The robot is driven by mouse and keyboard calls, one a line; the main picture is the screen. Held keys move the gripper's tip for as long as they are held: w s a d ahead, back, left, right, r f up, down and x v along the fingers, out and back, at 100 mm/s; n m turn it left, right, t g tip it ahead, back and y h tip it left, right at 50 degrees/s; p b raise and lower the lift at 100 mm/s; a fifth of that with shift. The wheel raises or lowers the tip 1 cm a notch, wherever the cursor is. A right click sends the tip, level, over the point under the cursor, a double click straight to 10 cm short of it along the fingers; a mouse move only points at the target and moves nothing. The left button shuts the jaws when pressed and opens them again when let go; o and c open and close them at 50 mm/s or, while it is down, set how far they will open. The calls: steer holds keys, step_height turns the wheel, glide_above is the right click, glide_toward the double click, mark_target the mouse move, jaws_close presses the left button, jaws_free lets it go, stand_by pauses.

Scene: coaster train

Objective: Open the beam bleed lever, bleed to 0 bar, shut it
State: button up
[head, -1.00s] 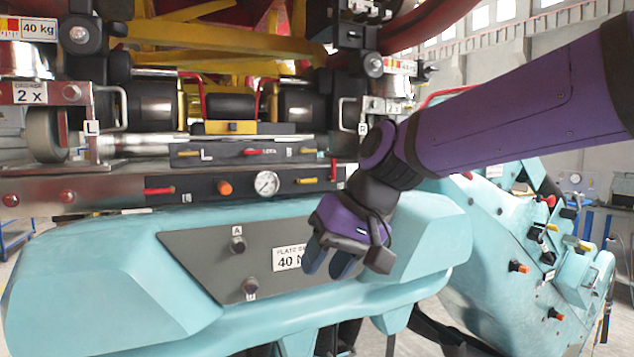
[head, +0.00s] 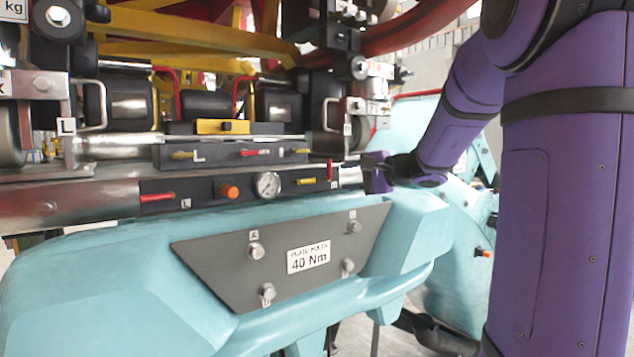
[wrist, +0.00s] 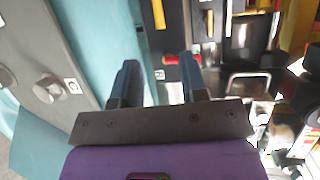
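A dark valve panel runs along the top of the teal beam. It carries a red lever (head: 157,197) at its left, an orange knob (head: 229,191), a round gauge (head: 267,185), a yellow lever (head: 306,181) and an upright red lever (head: 329,170) at its right end. The labels are too small to tell which is the bleed lever, and the needle cannot be read. My gripper (head: 370,174) is beside the panel's right end. In the wrist view my gripper (wrist: 159,64) has its fingers apart, with small coloured handles beyond them and nothing visibly held.
A grey plate (head: 215,252) with several bolts and a 40 Nm label is on the beam's front, below the panel. A second lever strip (head: 225,155) is just above. Metal brackets and a bar handle (head: 328,115) crowd the space above my gripper.

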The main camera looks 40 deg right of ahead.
mark_target(313, 181)
steer(key=x, duration=0.9)
steer(key=shift+w+a+f, duration=0.15)
steer(key=shift+w+a, duration=0.1)
steer(key=shift+w, duration=0.1)
steer(key=shift+c, duration=0.3)
jaws_close()
